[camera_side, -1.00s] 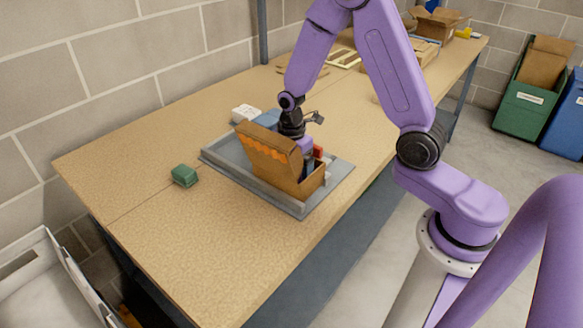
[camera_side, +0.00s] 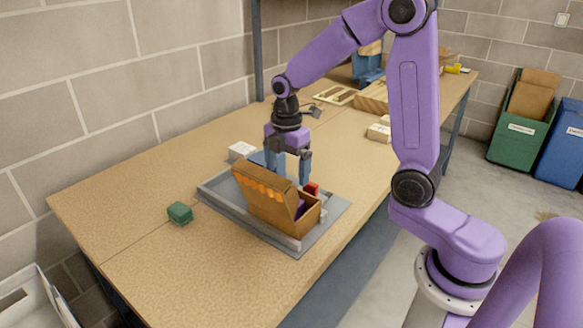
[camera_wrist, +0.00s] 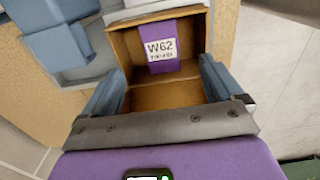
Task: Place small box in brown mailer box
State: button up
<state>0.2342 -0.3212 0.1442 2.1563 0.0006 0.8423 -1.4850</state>
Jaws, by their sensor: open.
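The brown mailer box (camera_side: 270,206) stands with its lid raised on a grey tray (camera_side: 222,204) on the bench. A small purple box (camera_wrist: 163,46) with a white "W62" label lies inside the mailer box in the wrist view. A bit of purple (camera_side: 300,209) shows inside the mailer in the side view. My gripper (camera_side: 288,176) is above and behind the mailer's raised lid, fingers pointing down. In the wrist view my gripper (camera_wrist: 163,88) is open, with nothing between its blue fingers, facing the mailer's opening.
A red item (camera_side: 311,188) sits on the tray behind the mailer. A white box (camera_side: 242,150) is at the tray's back edge. A green box (camera_side: 180,213) stands on the bench left of the tray. The bench front is clear.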

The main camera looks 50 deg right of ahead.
jog(key=s+a+r+m, duration=0.1)
jog(key=s+a+m, duration=0.1)
jog(key=s, duration=1)
jog(key=s+a+r+m, duration=0.1)
jog(key=s+a+m, duration=0.2)
jog(key=s, duration=1)
jog(key=shift+a+r, duration=0.25)
jog(key=shift+a, duration=0.2)
